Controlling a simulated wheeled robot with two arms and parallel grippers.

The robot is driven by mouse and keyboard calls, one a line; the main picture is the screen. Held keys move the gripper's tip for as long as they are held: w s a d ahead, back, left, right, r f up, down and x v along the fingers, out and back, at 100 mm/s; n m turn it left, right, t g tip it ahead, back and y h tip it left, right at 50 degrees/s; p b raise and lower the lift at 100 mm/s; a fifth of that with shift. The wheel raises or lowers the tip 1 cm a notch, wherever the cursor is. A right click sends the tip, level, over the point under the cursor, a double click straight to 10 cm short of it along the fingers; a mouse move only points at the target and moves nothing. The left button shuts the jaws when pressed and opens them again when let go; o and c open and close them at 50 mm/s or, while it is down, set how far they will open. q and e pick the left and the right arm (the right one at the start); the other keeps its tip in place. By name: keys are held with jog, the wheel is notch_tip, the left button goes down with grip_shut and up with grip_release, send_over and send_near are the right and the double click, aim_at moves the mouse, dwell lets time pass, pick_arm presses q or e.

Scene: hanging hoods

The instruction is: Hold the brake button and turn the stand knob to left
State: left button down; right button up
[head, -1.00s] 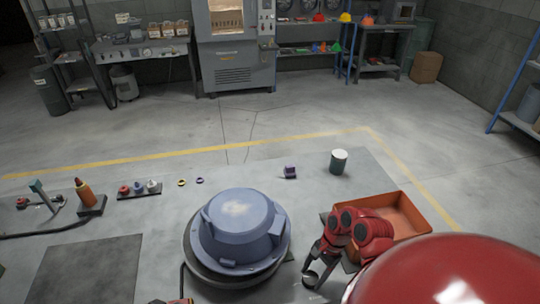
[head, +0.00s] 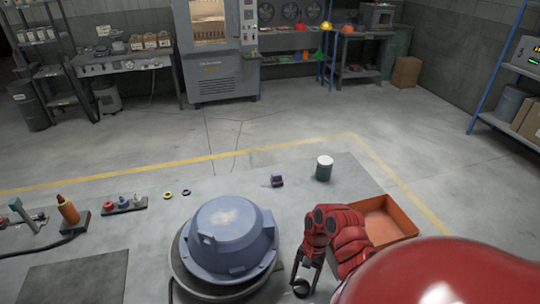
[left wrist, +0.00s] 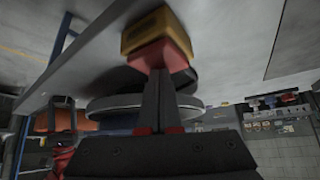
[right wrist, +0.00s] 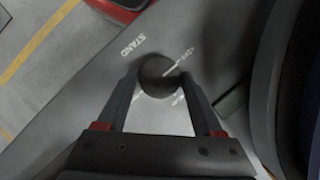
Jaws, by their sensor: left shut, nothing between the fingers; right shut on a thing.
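The stand knob (right wrist: 158,76) is a dark round knob on a grey panel lettered STAND. In the right wrist view my right gripper (right wrist: 160,80) has one finger on each side of it and is shut on it. A pale line on the knob points up and right, toward a small label. In the head view the knob (head: 301,288) is low, between the fingers. In the left wrist view the brake button (left wrist: 158,56) is red, on a yellow box (left wrist: 155,30). My left gripper (left wrist: 160,74) is shut and empty, its tips against the button. The head view does not show it.
A blue-grey round housing (head: 232,236) sits on a dark round stand (head: 186,270), left of my right gripper. An orange tray (head: 392,222) lies behind that arm.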

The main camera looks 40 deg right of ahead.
pick_arm(q)
jog(key=shift+s+a+f, duration=0.1)
jog(key=shift+f, duration=0.1)
pick_arm(e)
jog(key=shift+s+f, duration=0.15)
jog(key=shift+s, duration=0.05)
jog(key=o, duration=1.4)
jog(key=shift+w, duration=0.1)
jog(key=shift+c, duration=0.2)
